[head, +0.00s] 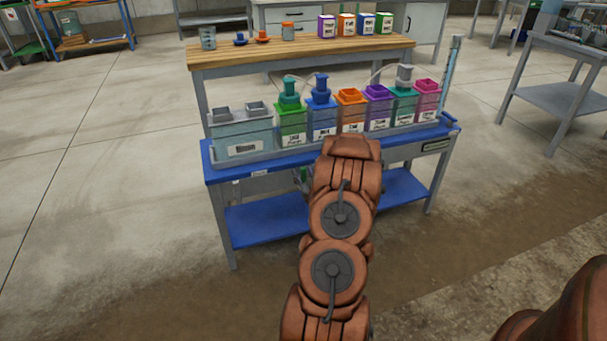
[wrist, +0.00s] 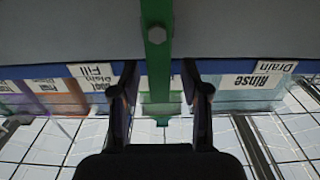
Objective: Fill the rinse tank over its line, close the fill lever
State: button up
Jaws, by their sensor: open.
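In the head view the rinse tank (head: 243,137), pale blue and translucent with a white label, stands at the left end of the row on the blue-topped bench. Its water level and line cannot be made out. In the wrist view, which looks upside down, a green lever (wrist: 157,50) with a bolt head runs down the middle. My gripper (wrist: 160,98) is open, one dark finger on each side of the lever, with gaps visible. Upside-down labels read "Fill" (wrist: 97,71) at left and "Rinse Drain" (wrist: 258,80) at right. In the head view my arm hides the gripper.
Several coloured tanks, such as the green one (head: 291,122) and orange one (head: 351,110), fill the tray right of the rinse tank. A wooden-topped bench (head: 300,50) with bottles stands behind. A grey table (head: 562,98) is at right. The floor at left is clear.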

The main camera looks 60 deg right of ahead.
jog(key=shift+s, duration=0.1)
jog(key=v, duration=1.2)
dwell(0.4)
jog(key=w+a+r+n+g+y+p, duration=0.25)
jog(key=w+a+r+p, duration=0.25)
jog(key=r+p, duration=0.3)
jog(key=w+a+r+n+g+y+p, duration=0.2)
jog(key=w+a+r+g+y+p, duration=0.25)
jog(key=r, duration=0.55)
jog(key=s+a+r+g+p, duration=0.3)
jog(key=a+r+p, duration=0.6)
jog(key=a+r, duration=0.55)
jog(key=s+a+r+n+g+y+p, duration=0.1)
jog(key=s+a+r+g+y+p, duration=0.1)
jog(key=s+a+r+p, duration=0.3)
jog(key=s+a+r+n+g+y+p, duration=0.2)
jog(key=s+a+r+g+p, duration=0.2)
jog(key=s+a+r, duration=0.8)
jog(key=s+a+p, duration=0.2)
jog(key=s+a, duration=0.2)
jog(key=a, duration=0.4)
jog(key=shift+s, duration=0.35)
